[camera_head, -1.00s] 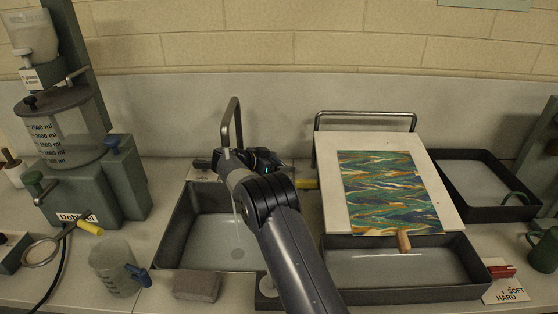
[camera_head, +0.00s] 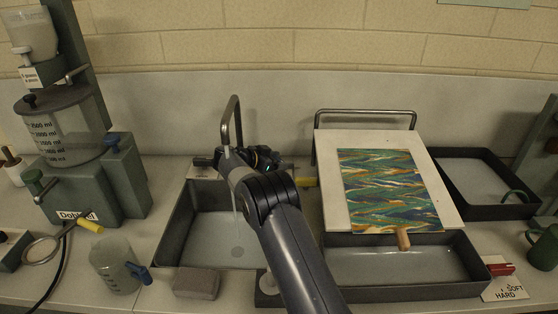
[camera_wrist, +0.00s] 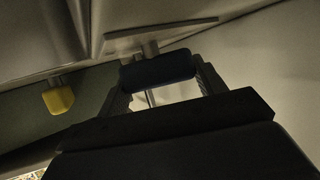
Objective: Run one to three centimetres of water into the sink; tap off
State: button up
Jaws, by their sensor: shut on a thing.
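The sink (camera_head: 172,225) is a grey basin with dark walls, at centre left in the head view. The tap (camera_head: 237,110) is a bent metal spout at the back of the sink. A faint thin stream (camera_head: 237,203) seems to run down below it. Water depth is not readable. My gripper (camera_wrist: 160,78) is shut on a dark blue tap handle (camera_wrist: 157,68) in the wrist view. In the head view my arm hides the handle and the sink's right side.
A grey block (camera_head: 197,283) and a jug (camera_head: 112,268) stand in front and left. A marbled sheet on a white board (camera_head: 330,190) leans over a tray (camera_head: 400,294) at right.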

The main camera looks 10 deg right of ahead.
jog(key=shift+f+n+t+b, duration=0.25)
jog(key=shift+n+t+b, duration=0.05)
jog(key=shift+b, duration=1.05)
jog(key=n+t+y+b, duration=0.1)
jog(key=b, duration=0.3)
jog(key=shift+f, duration=0.15)
jog(key=n+t+y+b, duration=0.2)
jog(key=b, duration=0.4)
jog(key=shift+n, duration=0.3)
jog(key=n+t+y+b, duration=0.2)
jog(key=b, duration=0.2)
jog(key=shift+b, duration=0.3)
jog(key=shift+r+n+t+y+b, duration=0.2)
jog(key=shift+n+t+y+b, duration=0.1)
jog(key=shift+n+y, duration=0.3)
jog(key=shift+r+n+t+y+b, duration=0.2)
jog(key=shift+n+t+y, duration=0.1)
jog(key=shift+n+y, duration=0.3)
jog(key=shift+n+t+y+p, duration=0.3)
jog(key=shift+n+y+p, duration=0.1)
jog(key=shift+n+y, duration=0.65)
jog(key=shift+y, duration=0.25)
jog(key=o, duration=1)
